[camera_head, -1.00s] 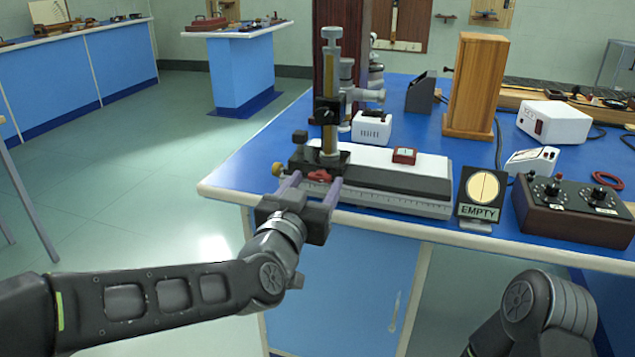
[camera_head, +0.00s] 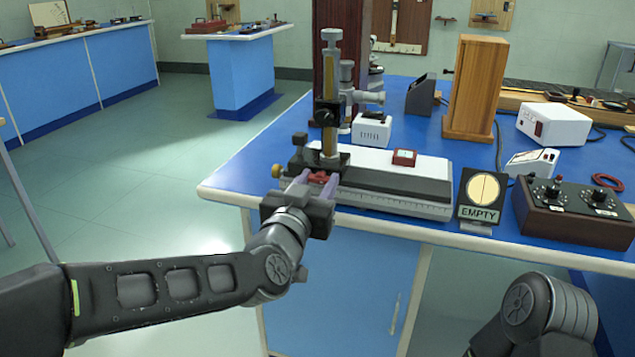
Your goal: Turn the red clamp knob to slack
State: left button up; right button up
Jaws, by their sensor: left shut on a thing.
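The red clamp knob (camera_head: 317,177) sits low on the front of the slide carriage, at the foot of the brass column (camera_head: 329,135). My left gripper (camera_head: 315,185) reaches in from the front with its two purple-grey fingers on either side of the knob, shut on it. The fingers partly hide the knob, so its turn angle is hard to read. The carriage stands at the left end of the white and grey scaled rail (camera_head: 400,203). My right gripper is out of view; only part of my right arm shows at lower right.
A sign reading EMPTY (camera_head: 479,213) stands right of the rail at the blue bench's front edge. A dark control box (camera_head: 575,211) is farther right. A small red-topped block (camera_head: 404,158) lies on the rail's white top. A wooden block (camera_head: 475,90) stands behind.

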pick_arm(q)
grip_shut()
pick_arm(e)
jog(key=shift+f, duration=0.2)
pick_arm(q)
jog(key=n+b, duration=0.3)
jog(key=n, duration=0.1)
jog(key=shift+f, duration=0.15)
jog(key=n+b, duration=0.2)
jog(key=n, duration=0.1)
jog(key=shift+n, duration=0.4)
jog(key=shift+n+b, duration=2.8)
jog(key=shift+n, duration=2.3)
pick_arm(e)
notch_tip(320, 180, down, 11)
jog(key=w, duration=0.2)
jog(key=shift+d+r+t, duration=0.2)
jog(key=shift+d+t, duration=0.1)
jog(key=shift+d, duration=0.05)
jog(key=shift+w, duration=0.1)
